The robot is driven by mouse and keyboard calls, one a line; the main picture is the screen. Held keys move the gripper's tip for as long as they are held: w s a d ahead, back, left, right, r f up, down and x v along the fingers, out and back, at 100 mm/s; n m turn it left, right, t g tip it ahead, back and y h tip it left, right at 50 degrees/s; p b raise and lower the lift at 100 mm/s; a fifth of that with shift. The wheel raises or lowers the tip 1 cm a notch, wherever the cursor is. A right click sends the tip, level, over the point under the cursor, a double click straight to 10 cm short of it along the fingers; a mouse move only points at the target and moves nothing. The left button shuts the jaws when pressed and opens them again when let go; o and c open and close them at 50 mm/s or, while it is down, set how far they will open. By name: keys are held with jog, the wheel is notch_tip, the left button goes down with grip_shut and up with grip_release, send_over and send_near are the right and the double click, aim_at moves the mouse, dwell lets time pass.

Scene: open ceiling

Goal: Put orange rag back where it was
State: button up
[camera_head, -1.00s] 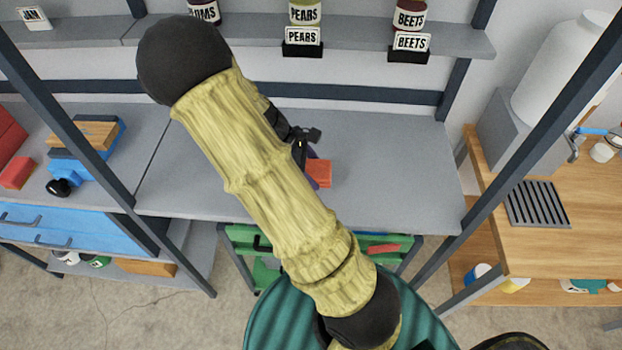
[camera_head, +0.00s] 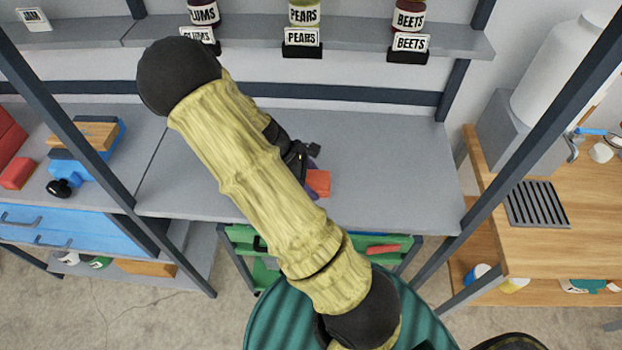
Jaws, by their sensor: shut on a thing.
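The orange rag (camera_head: 318,182) shows as a small flat red-orange patch over the grey shelf, at the end of my gripper. My gripper (camera_head: 308,160) is dark and mostly hidden behind my own arm. It is shut on the orange rag, though the fingertips are not clearly seen. A bit of purple shows between gripper and rag; I cannot tell what it belongs to. I cannot tell whether the rag touches the shelf.
The grey shelf (camera_head: 400,165) is clear to the right. Jars of pears (camera_head: 304,14) and beets (camera_head: 409,14) stand on the upper shelf. A green cart (camera_head: 240,236) with another red-orange piece (camera_head: 383,249) stands below.

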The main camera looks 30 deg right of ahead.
jog(key=o, duration=1)
jog(key=shift+f, duration=0.1)
jog(key=shift+c, duration=0.2)
jog(key=v, duration=1.2)
jog(key=s+a+r+m+t+y, duration=0.3)
jog(key=s+a+m+t+y, duration=0.2)
jog(key=s+m, duration=0.4)
jog(key=shift+s+a+m+t, duration=0.35)
jog(key=shift+a+m+t, duration=0.35)
jog(key=shift+m, duration=0.4)
